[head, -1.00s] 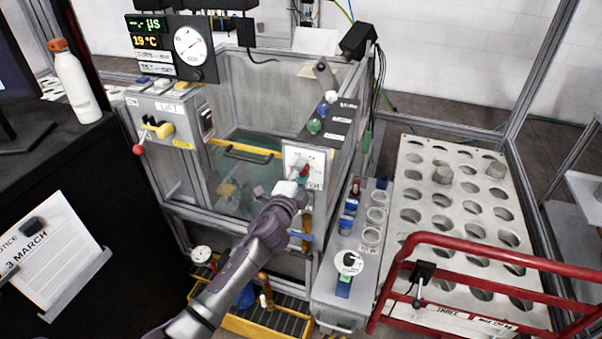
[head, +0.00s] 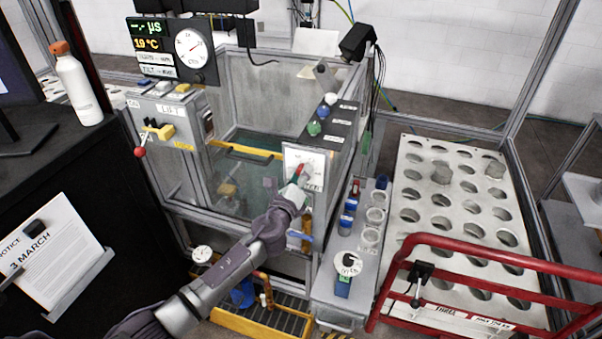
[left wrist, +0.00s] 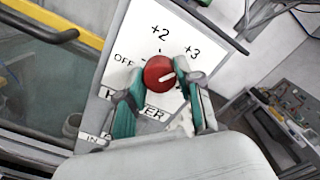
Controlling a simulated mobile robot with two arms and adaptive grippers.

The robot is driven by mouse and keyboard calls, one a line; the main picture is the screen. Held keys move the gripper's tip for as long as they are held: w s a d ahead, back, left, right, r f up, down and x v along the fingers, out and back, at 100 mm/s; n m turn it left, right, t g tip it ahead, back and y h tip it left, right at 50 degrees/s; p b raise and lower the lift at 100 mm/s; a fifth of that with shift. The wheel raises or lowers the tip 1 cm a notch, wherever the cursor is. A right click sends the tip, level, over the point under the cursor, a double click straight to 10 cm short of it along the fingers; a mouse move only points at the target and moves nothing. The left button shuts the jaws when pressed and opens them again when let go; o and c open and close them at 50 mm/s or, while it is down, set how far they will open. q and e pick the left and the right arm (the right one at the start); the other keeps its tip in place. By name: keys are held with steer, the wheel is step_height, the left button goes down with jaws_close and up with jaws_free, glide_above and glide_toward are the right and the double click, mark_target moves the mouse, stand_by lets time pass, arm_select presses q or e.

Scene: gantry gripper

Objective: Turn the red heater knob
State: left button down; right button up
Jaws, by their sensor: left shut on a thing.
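The red heater knob (left wrist: 159,73) sits on a white dial plate (left wrist: 128,58) marked OFF, +2 and +3. Its white pointer line is toward the right in the left wrist view, slightly below the +3 label. My left gripper (left wrist: 160,88) has its green-padded fingers on both sides of the knob and is shut on it. In the head view the left gripper (head: 297,182) reaches the plate (head: 314,157) on the tank's front right corner, and the fingers partly hide the knob. My right gripper is not in view.
The tank (head: 262,90) has a yellow-edged handle bar (head: 245,151) left of the plate. A panel with coloured buttons (head: 325,112) lies above it. A grey bench with jars (head: 375,215) and a red rail (head: 480,255) stand to the right.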

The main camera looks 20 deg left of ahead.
arm_select(q)
steer(key=shift+s+f+m+p, duration=0.1)
steer(key=shift+m+p, duration=0.9)
steer(key=shift+m, duration=1.85)
steer(key=shift+f+m+p, duration=0.1)
steer(key=shift+m+p, duration=0.85)
steer(key=shift+m, duration=1.9)
steer(key=c, duration=0.8)
jaws_free()
steer(key=shift+r, duration=0.1)
steer(key=shift+o, duration=0.2)
steer(key=s, duration=1.2)
steer(key=shift+a, duration=0.25)
